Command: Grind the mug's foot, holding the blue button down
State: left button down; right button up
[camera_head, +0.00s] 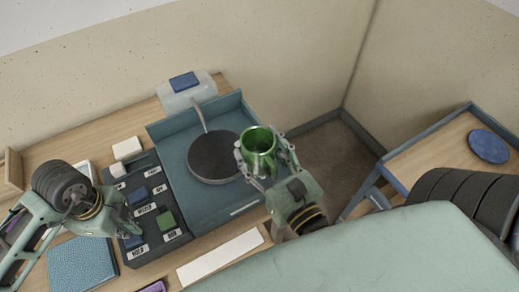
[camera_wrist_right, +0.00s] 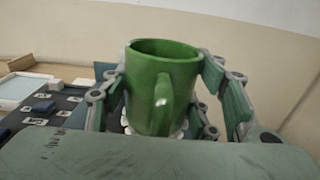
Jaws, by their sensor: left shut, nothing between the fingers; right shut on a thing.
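The green mug (camera_head: 258,146) is upright, gripped around its body by my right gripper (camera_head: 262,158), beside the right edge of the dark grinding disc (camera_head: 211,157). In the right wrist view the mug (camera_wrist_right: 152,88) shows its open rim up and its handle toward the camera; my right gripper (camera_wrist_right: 165,110) has a finger on each side. The mug's foot is hidden, so any contact below cannot be told. My left gripper (camera_head: 130,230) is shut and empty at the blue button (camera_head: 134,242) labelled HOLD; whether it presses it cannot be told.
The disc sits in a blue walled tray (camera_head: 176,151) with a spout. The dark control panel (camera_head: 178,243) also carries a green button (camera_head: 166,219) and another blue button (camera_head: 137,196). A white strip (camera_head: 220,256) and a blue textured mat (camera_head: 82,264) lie in front. A side table (camera_head: 440,151) holds a blue disc (camera_head: 488,147).

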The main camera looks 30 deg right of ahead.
pick_arm(q)
jog(key=shift+w, duration=0.1)
pick_arm(e)
jog(key=w+a+f, duration=0.2)
jog(key=w, duration=0.4)
jog(key=w+a+f, duration=0.2)
jog(key=w+a, duration=0.1)
jog(key=w, duration=0.2)
jog(key=shift+w+f, duration=0.15)
jog(key=shift+f, duration=2.85)
jog(key=shift+f, duration=0.45)
pick_arm(q)
jog(key=shift+f, duration=0.15)
